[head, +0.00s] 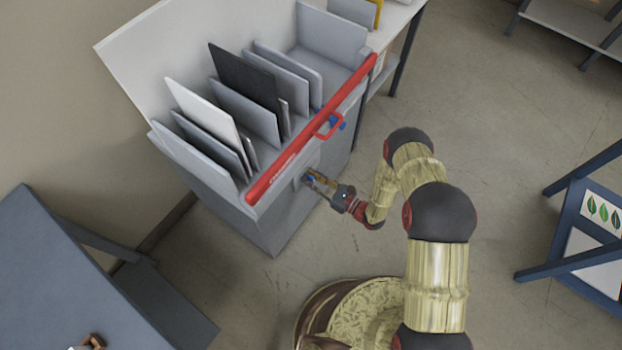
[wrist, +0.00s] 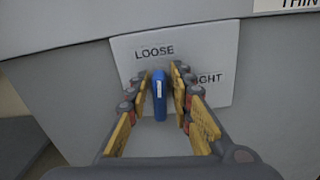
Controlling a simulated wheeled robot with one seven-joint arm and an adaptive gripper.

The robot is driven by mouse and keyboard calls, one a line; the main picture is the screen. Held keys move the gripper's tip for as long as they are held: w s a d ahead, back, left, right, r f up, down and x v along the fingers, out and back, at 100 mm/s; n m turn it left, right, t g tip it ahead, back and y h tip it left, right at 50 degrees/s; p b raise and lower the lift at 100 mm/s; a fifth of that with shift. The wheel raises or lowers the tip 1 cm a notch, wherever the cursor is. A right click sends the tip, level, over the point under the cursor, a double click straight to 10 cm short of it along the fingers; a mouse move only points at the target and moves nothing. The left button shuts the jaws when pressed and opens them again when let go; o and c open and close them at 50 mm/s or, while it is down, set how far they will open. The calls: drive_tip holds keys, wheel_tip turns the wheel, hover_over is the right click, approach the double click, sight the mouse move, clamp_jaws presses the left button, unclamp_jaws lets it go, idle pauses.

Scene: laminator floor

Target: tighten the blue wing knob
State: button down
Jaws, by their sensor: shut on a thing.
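The blue wing knob (wrist: 159,96) is upright in the wrist view, with a white stripe on its face. It sits in front of a pale plate (wrist: 217,47) marked "LOOSE" above and, partly covered by a finger, what reads as "GHT" at the right. My gripper (wrist: 159,88) has its two yellow-padded fingers on either side of the knob and is shut on it. In the head view my gripper (head: 314,183) reaches the front face of the grey cabinet (head: 238,222), below the red bar.
A red bar (head: 290,158) with a handle runs along the rack's front edge, above my gripper. Upright panels (head: 249,80) stand in the rack. A blue-grey table (head: 60,265) is at lower left and a blue frame (head: 567,230) at right.

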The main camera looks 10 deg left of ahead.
drive_tip(key=m, duration=0.2)
drive_tip(key=m+b, duration=0.1)
drive_tip(key=m, duration=0.1)
drive_tip(key=shift+w+d+f, duration=0.1)
drive_tip(key=shift+w+f, duration=0.05)
drive_tip(key=shift+f, duration=0.05)
drive_tip(key=m, duration=0.2)
drive_tip(key=m+b, duration=0.1)
drive_tip(key=m, duration=0.1)
drive_tip(key=shift+w+f+m, duration=0.2)
drive_tip(key=shift+m, duration=0.2)
drive_tip(key=m, duration=0.4)
drive_tip(key=shift+w+d+f+m+b, duration=0.15)
drive_tip(key=shift+f+m+b, duration=0.15)
drive_tip(key=shift+b, duration=0.1)
drive_tip(key=shift+f+m, duration=0.15)
drive_tip(key=shift+m, duration=1.45)
drive_tip(key=shift+w+m, duration=0.1)
drive_tip(key=shift+m, duration=0.2)
drive_tip(key=c, duration=1.8)
unclamp_jaws()
drive_tip(key=shift+c, duration=0.2)
